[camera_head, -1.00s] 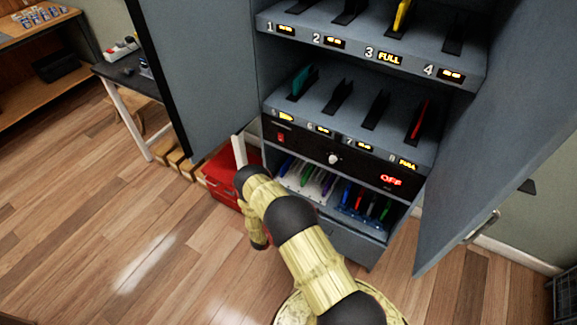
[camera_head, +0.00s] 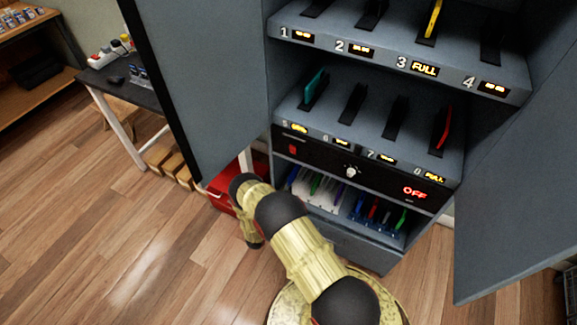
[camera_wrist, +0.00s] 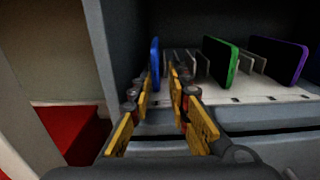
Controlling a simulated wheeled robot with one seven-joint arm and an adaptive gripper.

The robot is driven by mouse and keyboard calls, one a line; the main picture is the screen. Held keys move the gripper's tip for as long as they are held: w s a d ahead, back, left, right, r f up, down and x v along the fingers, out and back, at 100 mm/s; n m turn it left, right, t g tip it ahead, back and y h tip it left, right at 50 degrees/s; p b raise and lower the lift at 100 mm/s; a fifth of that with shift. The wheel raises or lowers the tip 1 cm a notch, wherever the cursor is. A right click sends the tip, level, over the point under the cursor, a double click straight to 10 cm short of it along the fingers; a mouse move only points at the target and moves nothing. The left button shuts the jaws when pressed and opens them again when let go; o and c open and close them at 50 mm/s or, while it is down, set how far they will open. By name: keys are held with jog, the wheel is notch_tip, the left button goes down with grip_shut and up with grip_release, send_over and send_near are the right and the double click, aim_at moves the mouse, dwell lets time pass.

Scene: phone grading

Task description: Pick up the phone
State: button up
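Several phones stand upright in racks. In the wrist view a blue phone (camera_wrist: 155,62) is closest, at the left end of a white rack (camera_wrist: 185,92), with a green phone (camera_wrist: 219,66) and a purple phone (camera_wrist: 286,61) to its right. My gripper (camera_wrist: 161,82) is open and empty, its yellow fingers pointing at the blue phone. The phone shows beyond the gap between the fingertips; I cannot tell whether they touch it. In the head view my arm hides the gripper. A teal phone (camera_head: 314,88), a yellow phone (camera_head: 434,18) and a red phone (camera_head: 444,130) stand in upper slots.
The grey cabinet's left door (camera_head: 205,90) and right door (camera_head: 515,190) stand open. The rack bay is low, under a black panel (camera_head: 365,175) with a red OFF display. A red box (camera_head: 222,193) is on the floor at left. The wooden floor (camera_head: 110,240) is clear.

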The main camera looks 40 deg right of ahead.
aim_at(291, 178)
jog(key=shift+w+d, duration=0.2)
jog(key=shift+w, duration=0.15)
jog(key=shift+w+d, duration=0.15)
jog(key=shift+d, duration=0.2)
jog(key=b+x, duration=0.3)
jog(key=x, duration=0.3)
jog(key=shift+w+d+f, duration=0.1)
jog(key=shift+w+d, duration=0.1)
jog(key=shift+d, duration=0.05)
jog(key=shift+c, duration=1.2)
grip_shut()
